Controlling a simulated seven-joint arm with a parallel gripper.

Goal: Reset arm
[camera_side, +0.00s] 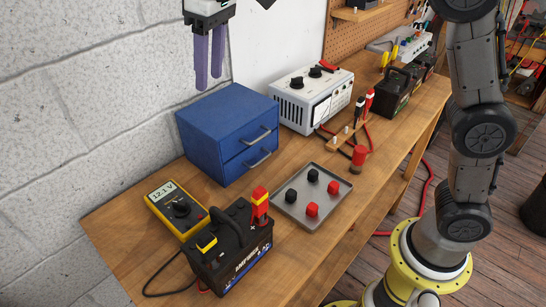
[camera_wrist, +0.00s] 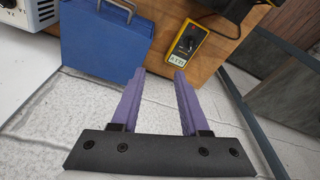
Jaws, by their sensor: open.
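My gripper (camera_side: 209,60) hangs high at the top left in the side view, in front of the wall and above the blue drawer box. Its two purple fingers point down. In the wrist view my gripper (camera_wrist: 158,84) shows its fingers apart with nothing between them. My arm's dark links stand at the right of the side view, on a yellow base beside the bench.
The wooden bench (camera_side: 103,232) holds a blue drawer box (camera_side: 222,128), a yellow multimeter (camera_side: 176,209), a black battery (camera_side: 237,262), a grey tray (camera_side: 285,205) with red and black caps, a white power unit (camera_side: 305,98) and a red-topped cylinder (camera_side: 358,158). A pegboard (camera_side: 350,45) stands behind.

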